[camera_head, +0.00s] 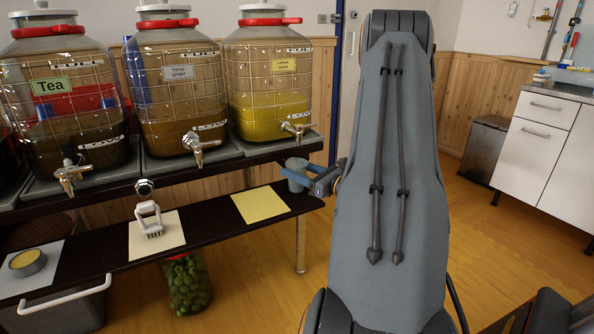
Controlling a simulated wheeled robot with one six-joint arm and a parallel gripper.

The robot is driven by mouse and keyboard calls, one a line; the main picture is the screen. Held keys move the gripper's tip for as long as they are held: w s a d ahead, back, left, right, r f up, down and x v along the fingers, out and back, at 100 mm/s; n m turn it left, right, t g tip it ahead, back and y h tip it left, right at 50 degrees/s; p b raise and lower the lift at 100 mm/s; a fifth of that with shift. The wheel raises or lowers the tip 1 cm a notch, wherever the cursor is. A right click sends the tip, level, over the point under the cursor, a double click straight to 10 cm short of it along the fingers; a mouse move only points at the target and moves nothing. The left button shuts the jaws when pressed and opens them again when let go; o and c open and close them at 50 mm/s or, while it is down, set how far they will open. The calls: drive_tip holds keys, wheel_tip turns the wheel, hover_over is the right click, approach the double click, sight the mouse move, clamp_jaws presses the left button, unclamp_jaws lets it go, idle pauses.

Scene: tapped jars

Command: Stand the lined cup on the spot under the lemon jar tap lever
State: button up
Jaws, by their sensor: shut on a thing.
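The lemon jar (268,85) is the rightmost jar on the upper shelf, with a yellow label and yellow liquid. Its metal tap with lever (297,129) sticks out at the lower front right. A plain yellow square (261,205) lies bare on the lower dark shelf, below and left of this tap. My gripper (312,181) is shut on a small grey-blue cup (296,172), which shows at the gripper's left end, right of and behind the yellow square. The cup looks about upright; its lines are too small to tell. My arm hides part of the gripper.
A tea jar (65,105) and a ginger jar (178,90) stand left of the lemon jar. On the lower shelf (205,228), a white brush (150,220) sits on one pale square and a yellow-filled tin (27,262) on another. A jar of green things (186,285) stands below.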

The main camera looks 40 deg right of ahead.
drive_tip(key=shift+f, duration=0.5)
idle(1.0)
drive_tip(key=o, duration=1.1)
drive_tip(key=shift+s+d+p, duration=0.2)
drive_tip(key=shift+s+p, duration=0.15)
drive_tip(key=shift+s, duration=0.95)
drive_tip(key=shift+s+d+p, duration=0.25)
drive_tip(key=shift+s+p, duration=0.05)
drive_tip(key=shift+s, duration=0.95)
drive_tip(key=shift+s+d+p, duration=0.2)
drive_tip(key=shift+s+p, duration=0.15)
drive_tip(key=shift+s, duration=1.05)
drive_tip(key=s+d, duration=0.1)
drive_tip(key=s, duration=0.6)
drive_tip(key=shift+s+p, duration=0.35)
